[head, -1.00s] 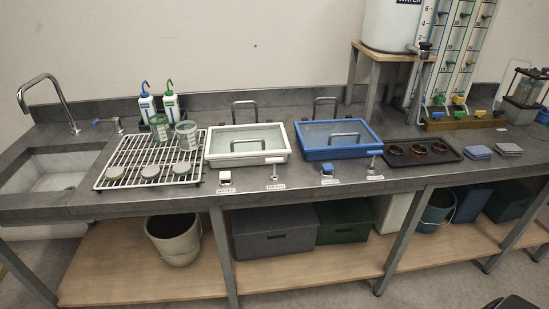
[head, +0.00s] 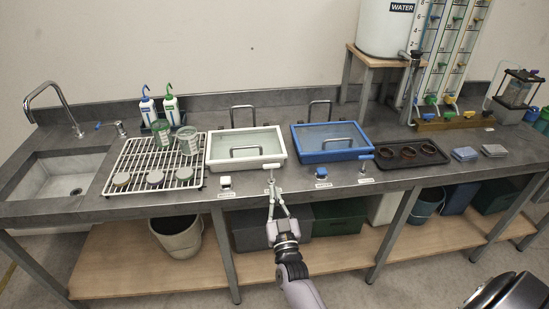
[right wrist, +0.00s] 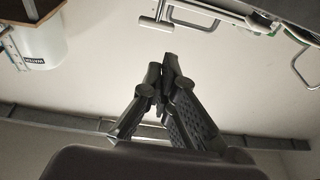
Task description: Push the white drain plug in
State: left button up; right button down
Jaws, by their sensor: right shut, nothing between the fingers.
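The white tray (head: 246,166) is set in the bench top, with a white knob (head: 225,184) at its front left and a white T-shaped handle (head: 271,166) standing at its front right. The labels are too small to read, so I cannot tell for certain which is the drain plug. My right gripper (head: 272,186) is shut and empty, just in front of the T-handle at the bench's front edge; I cannot tell whether it touches it. In the right wrist view the shut fingers (right wrist: 167,68) point up, nothing between them. My left gripper is out of view.
The blue tray (head: 330,156) stands to the right, with a blue knob (head: 321,174) and another T-handle (head: 365,160). A wire rack (head: 130,181) with jars is at the left. Bins and a bucket (head: 178,236) stand under the bench.

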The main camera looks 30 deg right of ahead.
notch_tip(320, 180, up, 4)
jog(key=d+h, duration=0.1)
notch_tip(320, 180, up, 3)
jog(key=b, duration=0.3)
send_over(274, 167)
jog(key=s+a, duration=0.1)
jog(key=s, duration=0.1)
notch_tip(274, 167, down, 4)
jog(key=b, duration=0.3)
jog(key=shift+d+r+m, duration=0.1)
jog(key=shift+m, duration=0.3)
jog(key=shift+w, duration=0.1)
notch_tip(274, 167, down, 4)
jog(key=b, duration=0.3)
jog(key=shift+r, duration=0.3)
